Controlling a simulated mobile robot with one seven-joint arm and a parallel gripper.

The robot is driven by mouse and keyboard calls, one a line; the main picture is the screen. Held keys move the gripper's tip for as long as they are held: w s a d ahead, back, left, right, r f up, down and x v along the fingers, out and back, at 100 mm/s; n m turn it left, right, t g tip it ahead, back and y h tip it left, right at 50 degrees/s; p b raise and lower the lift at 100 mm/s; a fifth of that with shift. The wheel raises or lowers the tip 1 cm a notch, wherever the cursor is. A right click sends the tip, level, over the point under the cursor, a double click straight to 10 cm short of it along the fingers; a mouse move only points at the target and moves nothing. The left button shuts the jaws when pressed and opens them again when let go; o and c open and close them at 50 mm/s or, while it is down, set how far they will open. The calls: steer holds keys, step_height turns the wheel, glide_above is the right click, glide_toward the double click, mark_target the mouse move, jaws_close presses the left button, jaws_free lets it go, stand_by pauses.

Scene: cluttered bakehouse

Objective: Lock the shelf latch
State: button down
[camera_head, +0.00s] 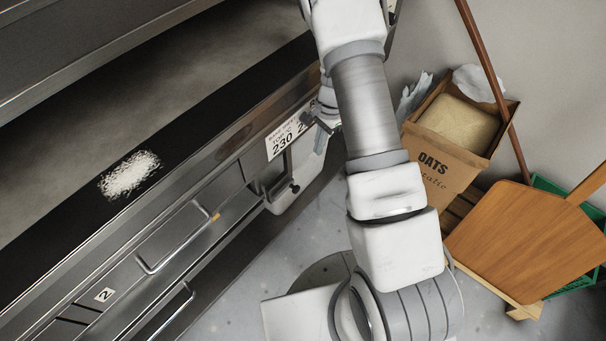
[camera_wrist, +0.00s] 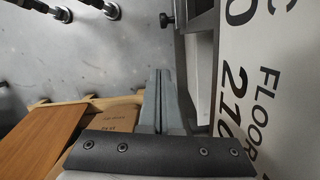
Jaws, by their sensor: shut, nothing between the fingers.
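The likely shelf latch is a small dark knob (camera_head: 294,188) on the metal front, below the white label in the head view. A dark round knob on a short stem also shows in the wrist view (camera_wrist: 167,20), beside the grey metal edge. My gripper (camera_head: 322,122) is beside the label's right end in the head view, partly hidden by my arm. In the wrist view my gripper's fingers (camera_wrist: 163,98) are together and empty, apart from the knob in the picture. I cannot tell whether the latch is locked.
The white label (camera_head: 288,132) is close to my gripper; it fills the right of the wrist view. Bar handles (camera_head: 178,240) line the metal front. An oats box (camera_head: 440,155), wooden peel (camera_head: 525,240) and green crate (camera_head: 552,186) stand right of my arm. Flour (camera_head: 130,175) lies on the dark ledge.

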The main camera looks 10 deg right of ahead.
steer(key=shift+f, duration=0.1)
steer(key=s+a+f+b, duration=0.2)
steer(key=a+f, duration=0.3)
steer(key=f, duration=0.6)
steer(key=shift+s+f, duration=0.15)
steer(key=shift+f, duration=0.05)
steer(key=s+a, duration=0.4)
steer(key=a, duration=0.1)
steer(key=shift+a+b, duration=0.15)
steer(key=shift+b, duration=0.15)
